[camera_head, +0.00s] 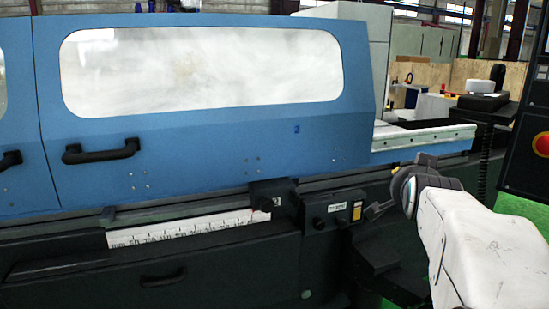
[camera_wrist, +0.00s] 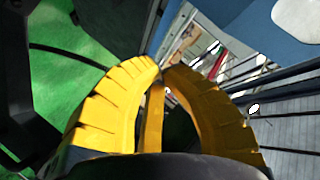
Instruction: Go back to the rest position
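My gripper (camera_wrist: 160,68) shows in the wrist view as two yellow ribbed fingers. They curve inward and their tips come together, with nothing seen held between them. In the head view my white arm reaches in from the lower right, and its dark wrist end is in front of the machine's right part. The yellow fingers cannot be made out there. The grinder (camera_head: 210,150) is a long blue and dark machine. Its blue door with a wide window is shut and has a black handle (camera_head: 101,150).
A small control box (camera_head: 335,212) and a white scale (camera_head: 185,228) are on the machine's front. A black panel with a red button (camera_head: 541,144) stands at the far right. Green floor (camera_wrist: 65,65) shows in the wrist view, beside the machine.

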